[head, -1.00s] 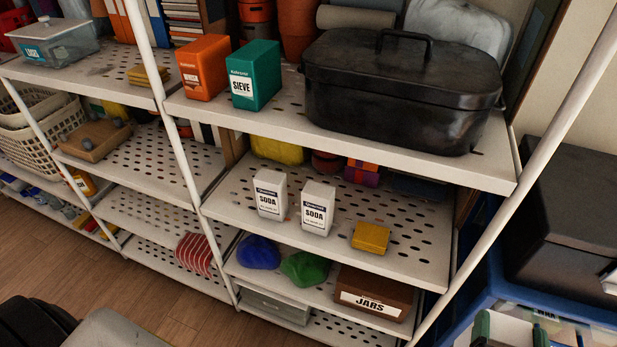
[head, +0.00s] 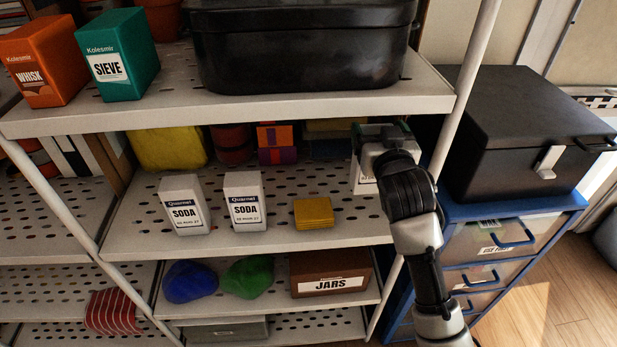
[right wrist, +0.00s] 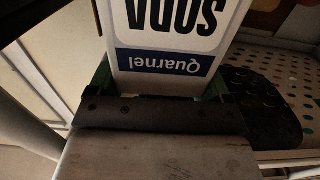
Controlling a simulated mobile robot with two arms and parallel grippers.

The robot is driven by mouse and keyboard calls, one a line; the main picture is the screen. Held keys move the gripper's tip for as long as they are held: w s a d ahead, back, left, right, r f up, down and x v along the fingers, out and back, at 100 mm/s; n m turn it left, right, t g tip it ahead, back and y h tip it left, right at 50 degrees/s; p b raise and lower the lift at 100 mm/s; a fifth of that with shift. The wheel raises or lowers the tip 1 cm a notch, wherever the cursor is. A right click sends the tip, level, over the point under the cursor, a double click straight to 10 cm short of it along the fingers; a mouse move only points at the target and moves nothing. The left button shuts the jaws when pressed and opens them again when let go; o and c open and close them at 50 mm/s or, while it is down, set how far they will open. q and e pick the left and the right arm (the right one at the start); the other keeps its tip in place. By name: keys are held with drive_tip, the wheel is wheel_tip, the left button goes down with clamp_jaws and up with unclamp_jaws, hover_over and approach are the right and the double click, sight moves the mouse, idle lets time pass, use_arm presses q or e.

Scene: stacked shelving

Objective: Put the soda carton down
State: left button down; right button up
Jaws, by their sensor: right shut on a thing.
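My right gripper (head: 383,135) is shut on a white soda carton (head: 363,178) at the right end of the middle shelf (head: 270,241), by the front post. The carton also fills the top of the right wrist view (right wrist: 172,35), its label upside down there, between green fingers. In the head view the gripper and wrist hide much of the carton, so I cannot tell whether its base touches the shelf. Two more soda cartons, a left one (head: 184,207) and a right one (head: 244,202), stand upright on this shelf. My left gripper is not in view.
A yellow box (head: 313,213) lies right of the standing cartons, with bare shelf between it and the held carton. The upper shelf (head: 230,112) hangs overhead with a black roaster (head: 300,50). A black case (head: 530,135) on blue drawers (head: 490,235) stands right.

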hover_over(361, 184)
drive_tip(key=w+d, duration=0.2)
wheel_tip(361, 184, down, 5)
drive_tip(key=shift+s+d+f+b, duration=0.15)
drive_tip(key=shift+f+b, duration=0.35)
drive_tip(key=shift+f, duration=1.95)
drive_tip(key=o, duration=1.3)
drive_tip(key=shift+f, duration=0.15)
drive_tip(key=shift+o, duration=0.2)
